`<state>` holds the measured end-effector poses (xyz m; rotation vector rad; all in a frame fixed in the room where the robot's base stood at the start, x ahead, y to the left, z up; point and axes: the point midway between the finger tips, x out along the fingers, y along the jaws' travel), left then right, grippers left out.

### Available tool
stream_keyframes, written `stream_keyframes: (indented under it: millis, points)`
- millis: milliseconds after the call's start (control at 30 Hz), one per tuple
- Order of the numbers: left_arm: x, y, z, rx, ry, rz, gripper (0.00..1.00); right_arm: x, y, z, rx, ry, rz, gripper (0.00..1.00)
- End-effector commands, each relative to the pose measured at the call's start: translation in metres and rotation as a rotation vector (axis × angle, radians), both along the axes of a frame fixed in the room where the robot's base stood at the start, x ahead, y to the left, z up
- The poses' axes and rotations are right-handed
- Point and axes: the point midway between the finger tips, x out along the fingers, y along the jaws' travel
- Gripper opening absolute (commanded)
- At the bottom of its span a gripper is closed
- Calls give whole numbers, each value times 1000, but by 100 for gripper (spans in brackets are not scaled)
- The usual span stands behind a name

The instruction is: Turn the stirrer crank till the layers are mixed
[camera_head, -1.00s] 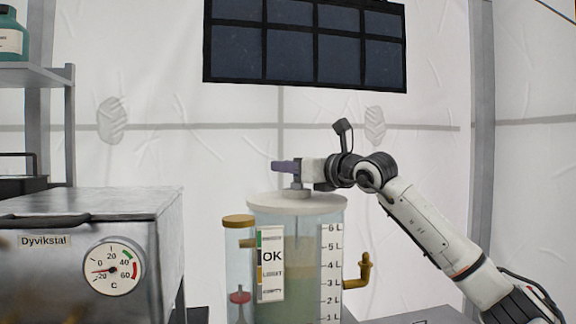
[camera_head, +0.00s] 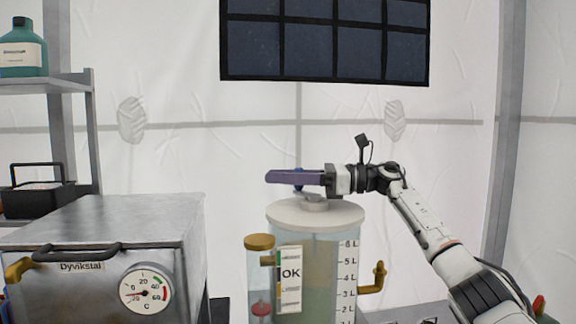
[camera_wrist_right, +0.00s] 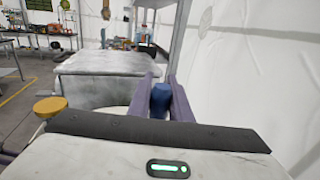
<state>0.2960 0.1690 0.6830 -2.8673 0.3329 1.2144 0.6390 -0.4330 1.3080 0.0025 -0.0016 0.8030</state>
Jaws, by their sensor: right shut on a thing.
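The clear mixing tank (camera_head: 335,262) stands in front of me with a pale round lid (camera_head: 290,214) and a litre scale. Its contents look tan above and greener below; the boundary is soft. The grey stirrer crank (camera_head: 315,204) sits on top of the lid. Its blue knob (camera_head: 298,187) is between the purple fingers of my right gripper (camera_head: 292,177), which is shut on it. In the right wrist view the blue knob (camera_wrist_right: 160,99) shows between both fingers. My left gripper is not in view.
A metal box with a dial (camera_head: 146,288) and handle stands left of the tank. A shelf (camera_head: 45,82) with a green bottle (camera_head: 22,48) is behind it. A side tube with a brown cap (camera_head: 259,241) and a brass tap (camera_head: 378,277) flank the tank.

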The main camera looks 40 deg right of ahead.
Motion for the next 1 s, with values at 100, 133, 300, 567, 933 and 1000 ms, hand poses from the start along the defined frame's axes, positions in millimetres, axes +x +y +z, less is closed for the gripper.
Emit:
stream_keyframes:
  millis: [100,133,300,567,933,1000]
  points:
    - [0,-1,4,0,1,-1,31,-2,6,3,4,-2,69,0]
    - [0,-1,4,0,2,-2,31,-2,7,3,3,-3,85,0]
    - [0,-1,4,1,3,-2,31,-5,13,2,1,-3,158,0]
    - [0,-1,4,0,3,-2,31,-9,18,1,-2,-2,227,0]
    - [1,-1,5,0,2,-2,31,-10,20,-1,-5,1,252,0]
    - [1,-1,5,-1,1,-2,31,-10,20,-1,-5,1,252,0]
